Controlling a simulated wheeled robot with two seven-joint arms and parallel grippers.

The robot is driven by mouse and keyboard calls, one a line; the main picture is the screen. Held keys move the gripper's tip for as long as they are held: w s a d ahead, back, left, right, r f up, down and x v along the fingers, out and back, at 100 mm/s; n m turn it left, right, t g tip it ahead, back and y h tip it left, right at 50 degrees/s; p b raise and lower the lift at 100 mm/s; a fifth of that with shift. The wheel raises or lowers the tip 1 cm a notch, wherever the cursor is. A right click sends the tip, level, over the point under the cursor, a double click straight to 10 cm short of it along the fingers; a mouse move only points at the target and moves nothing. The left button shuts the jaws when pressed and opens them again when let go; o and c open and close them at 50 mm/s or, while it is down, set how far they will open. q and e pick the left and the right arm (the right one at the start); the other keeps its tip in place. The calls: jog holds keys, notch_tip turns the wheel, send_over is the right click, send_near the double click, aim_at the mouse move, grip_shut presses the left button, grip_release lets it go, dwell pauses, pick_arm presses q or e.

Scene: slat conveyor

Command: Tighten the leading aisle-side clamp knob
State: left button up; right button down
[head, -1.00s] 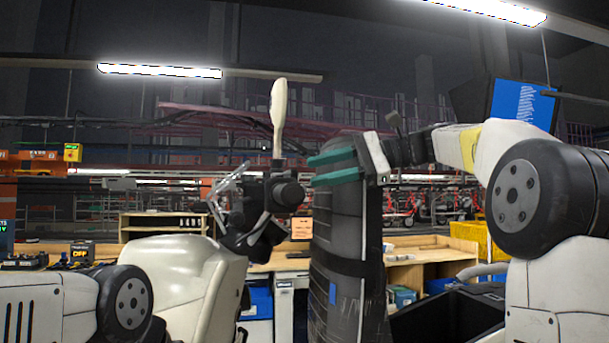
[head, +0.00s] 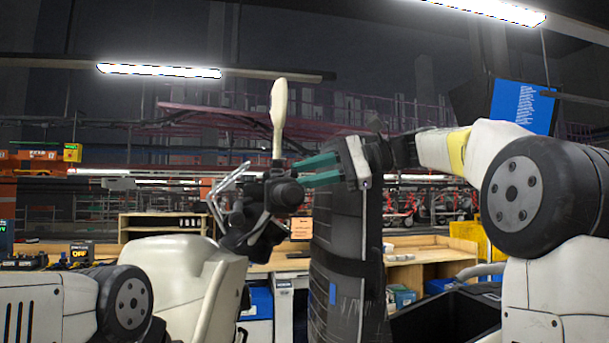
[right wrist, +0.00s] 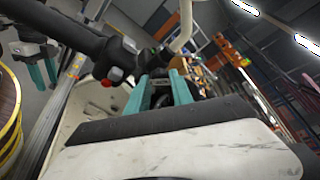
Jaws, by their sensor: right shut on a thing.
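A cream scooter with a black handlebar stands in front of me. The blunt black handlebar end (head: 287,193) shows in the head view, below a cream mirror (head: 278,108). My right gripper (head: 296,173) has teal fingers beside this end. In the right wrist view its fingers (right wrist: 158,92) are shut on a dark part between them, too obscured to name surely. A handlebar switch with a red button (right wrist: 106,82) is close by. My left gripper (right wrist: 40,72) shows at the upper left there, fingers apart and empty. I cannot make out the clamp knob.
A tall black padded form (head: 345,265) with a strap stands just below my right gripper. Wooden benches (head: 425,255) and a yellow bin (head: 478,238) lie behind. A silver lever (head: 228,188) sticks out left of the handlebar.

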jog(key=n+y, duration=0.1)
jog(key=n, duration=0.2)
jog(key=n+y, duration=0.1)
jog(key=n, duration=0.2)
jog(key=f+n+t+y, duration=0.1)
jog(key=n+y, duration=0.1)
jog(key=n, duration=0.2)
dwell(0.5)
dwell(0.4)
jog(key=c, duration=1.4)
grip_release()
jog(key=v, duration=0.8)
